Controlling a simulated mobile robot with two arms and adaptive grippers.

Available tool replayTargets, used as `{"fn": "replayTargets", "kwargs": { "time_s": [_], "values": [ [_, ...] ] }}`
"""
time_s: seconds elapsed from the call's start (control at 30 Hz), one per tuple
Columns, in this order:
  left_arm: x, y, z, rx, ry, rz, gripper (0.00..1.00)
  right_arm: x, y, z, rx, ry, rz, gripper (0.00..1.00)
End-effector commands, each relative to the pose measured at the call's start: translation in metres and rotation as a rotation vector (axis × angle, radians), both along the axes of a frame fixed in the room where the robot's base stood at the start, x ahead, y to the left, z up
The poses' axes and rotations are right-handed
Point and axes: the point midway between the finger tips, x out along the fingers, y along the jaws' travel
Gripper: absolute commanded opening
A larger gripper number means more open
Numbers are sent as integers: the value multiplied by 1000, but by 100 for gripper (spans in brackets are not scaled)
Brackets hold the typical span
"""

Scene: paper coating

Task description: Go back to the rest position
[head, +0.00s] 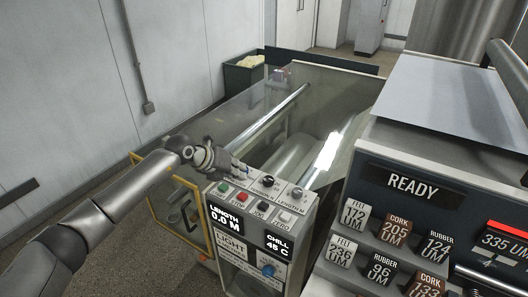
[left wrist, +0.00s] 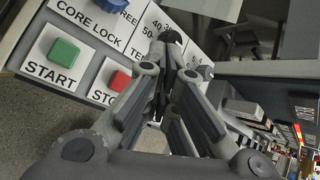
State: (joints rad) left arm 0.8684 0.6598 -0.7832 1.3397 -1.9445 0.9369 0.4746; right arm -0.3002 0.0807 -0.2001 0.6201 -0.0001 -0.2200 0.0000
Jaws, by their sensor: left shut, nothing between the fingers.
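My left gripper (head: 238,170) is shut and empty. Its arm comes in from the left, and its fingers are over the top left of the grey control panel (head: 309,208), close to the tension knob (head: 267,181). The left wrist view shows the closed fingers (left wrist: 172,42) pointing across the panel. The green START button (left wrist: 64,52) and the red STOP button (left wrist: 119,80) lie left of the fingers there. Whether the fingertips touch the panel cannot be told. My right gripper is not in view.
The panel displays (head: 232,217) read length 0.0 M and chill 45 C. A clear-covered machine (head: 325,95) stands behind. At right, a READY screen (head: 413,184) sits above several labelled FELT, CORK and RUBBER blocks (head: 396,231). A dark bin (head: 240,76) stands by the wall.

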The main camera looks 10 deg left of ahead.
Motion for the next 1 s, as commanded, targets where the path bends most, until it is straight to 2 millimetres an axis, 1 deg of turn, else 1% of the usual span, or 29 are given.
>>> {"fn": "replayTargets", "kwargs": {
  "time_s": [0.07, 0.13, 0.17, 0.27, 0.3, 0.37, 0.4, 0.47, 0.53, 0.6, 0.67, 0.7, 0.77, 0.87, 0.9, 0.97, 1.0],
  "values": [
    [-1, -3, 0, -8, -2, -4, 0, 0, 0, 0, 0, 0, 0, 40],
    [-3, -16, 0, -47, -14, -17, 0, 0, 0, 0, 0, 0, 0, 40],
    [-6, -25, 1, -76, -22, -24, 0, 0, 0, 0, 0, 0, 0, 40],
    [-17, -68, 10, -244, -70, -53, 0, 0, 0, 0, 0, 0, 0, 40],
    [-24, -88, 18, -334, -96, -59, 0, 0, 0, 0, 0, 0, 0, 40],
    [-35, -115, 33, -490, -134, -52, 0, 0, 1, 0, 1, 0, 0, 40],
    [-42, -129, 45, -595, -157, -37, 0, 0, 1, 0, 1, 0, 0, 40],
    [-51, -142, 64, -750, -189, 4, 0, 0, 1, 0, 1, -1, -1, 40],
    [-61, -146, 83, -925, -217, 77, 0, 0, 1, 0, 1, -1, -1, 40],
    [-69, -141, 98, -1087, -234, 175, 0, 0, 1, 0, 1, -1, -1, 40],
    [-75, -130, 106, -1214, -241, 277, 0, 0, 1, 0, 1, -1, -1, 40],
    [-78, -119, 109, -1294, -242, 356, 0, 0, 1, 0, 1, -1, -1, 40],
    [-84, -101, 108, -1401, -235, 484, 0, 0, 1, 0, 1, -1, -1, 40],
    [-97, -67, 93, -1545, -201, 728, 0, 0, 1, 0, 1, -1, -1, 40],
    [-104, -53, 82, -1590, -180, 834, 0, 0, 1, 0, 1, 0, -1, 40],
    [-117, -32, 62, -1641, -140, 1000, 0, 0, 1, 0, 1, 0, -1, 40],
    [-128, -20, 47, -1666, -107, 1111, 0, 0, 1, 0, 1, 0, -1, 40]
  ]
}}
